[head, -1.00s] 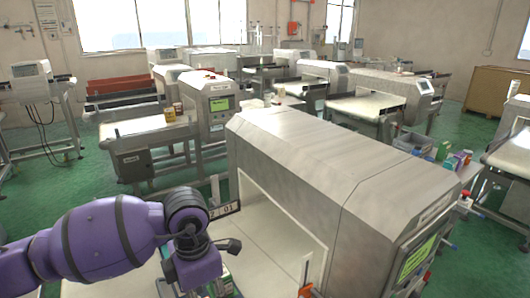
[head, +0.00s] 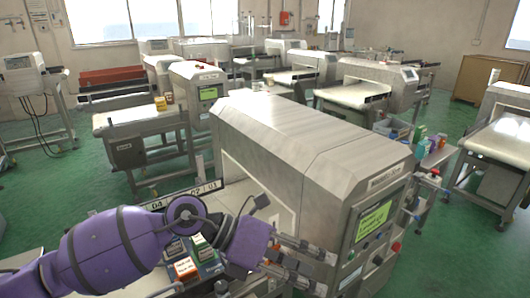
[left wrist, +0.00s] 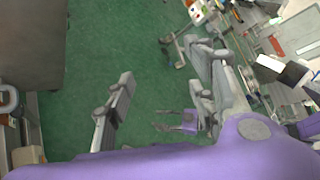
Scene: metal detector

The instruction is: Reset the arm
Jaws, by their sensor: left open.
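My purple left arm (head: 110,250) comes in from the lower left in the head view. My left gripper (head: 312,262) points right in front of the near metal detector (head: 310,140), close to its green-lit control panel, and is open with nothing between its fingers. In the left wrist view the two grey fingers of the left gripper (left wrist: 163,75) stand wide apart over green floor. I cannot tell whether the fingers touch the detector.
Small boxes (head: 186,268) sit in a tray below my left arm. Coloured packages (head: 421,135) stand beyond the near detector. Green floor (head: 465,240) is open at the right.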

